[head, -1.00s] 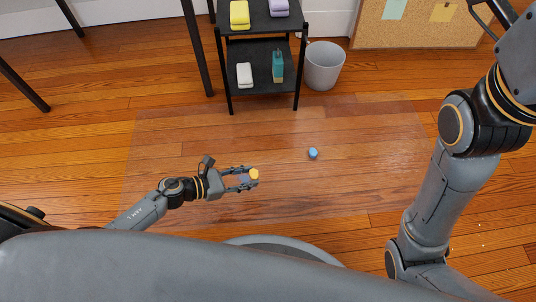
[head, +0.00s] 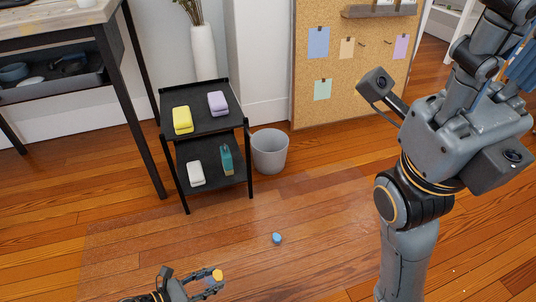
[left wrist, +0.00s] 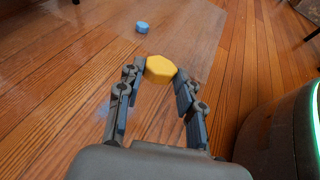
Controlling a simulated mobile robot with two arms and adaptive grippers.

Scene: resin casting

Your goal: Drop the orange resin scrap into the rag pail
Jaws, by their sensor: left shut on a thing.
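The orange resin scrap (head: 217,275), a small yellow-orange faceted piece, is between the fingertips of my left gripper (head: 212,283). In the left wrist view the scrap (left wrist: 160,69) sits at the tips of the left gripper (left wrist: 157,78), which is shut on it. The rag pail (head: 270,152) is a grey round bucket on the floor, beyond the left gripper and well apart from it. Its inside bottom is hidden.
A small blue piece (head: 277,238) lies on the floor between the left gripper and the pail; it also shows in the left wrist view (left wrist: 142,28). A black shelf (head: 212,128) with sponges and a teal bottle stands left of the pail. A corkboard (head: 345,95) stands behind.

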